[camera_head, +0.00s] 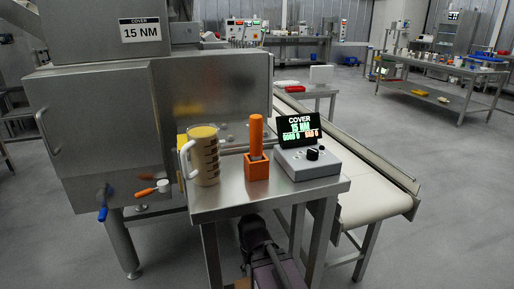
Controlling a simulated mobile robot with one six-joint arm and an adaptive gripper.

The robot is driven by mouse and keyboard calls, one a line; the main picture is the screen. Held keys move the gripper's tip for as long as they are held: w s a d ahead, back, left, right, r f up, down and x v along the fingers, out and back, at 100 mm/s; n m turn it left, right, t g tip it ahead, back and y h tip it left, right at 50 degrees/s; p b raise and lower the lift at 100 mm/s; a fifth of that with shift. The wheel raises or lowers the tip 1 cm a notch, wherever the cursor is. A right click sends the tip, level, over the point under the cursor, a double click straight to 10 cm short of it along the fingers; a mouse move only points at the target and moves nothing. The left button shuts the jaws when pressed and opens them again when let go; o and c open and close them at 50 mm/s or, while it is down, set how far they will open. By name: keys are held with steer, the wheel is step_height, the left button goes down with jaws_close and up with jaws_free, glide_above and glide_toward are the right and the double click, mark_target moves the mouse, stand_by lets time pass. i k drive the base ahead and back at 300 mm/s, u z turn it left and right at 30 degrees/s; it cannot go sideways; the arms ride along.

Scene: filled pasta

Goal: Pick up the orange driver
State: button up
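The orange driver (256,134) stands upright in a small orange block holder (257,169) on a steel side table (228,202). Its lower part is hidden inside the holder. Part of my arm shows below the table at the bottom of the view. My gripper cannot be made out in this view.
A measuring jug (205,158) with yellow contents stands left of the driver. A grey control box (307,163) with a "COVER 15 NM" display (299,127) stands close on its right. A steel machine (105,140) is at left, a conveyor (365,185) behind. Open floor lies right.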

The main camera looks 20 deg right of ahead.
mark_target(256, 121)
steer(key=z, duration=0.15)
steer(key=k, duration=0.45)
steer(key=u, duration=1.35)
steer(key=k, duration=0.3)
steer(key=z, duration=1.2)
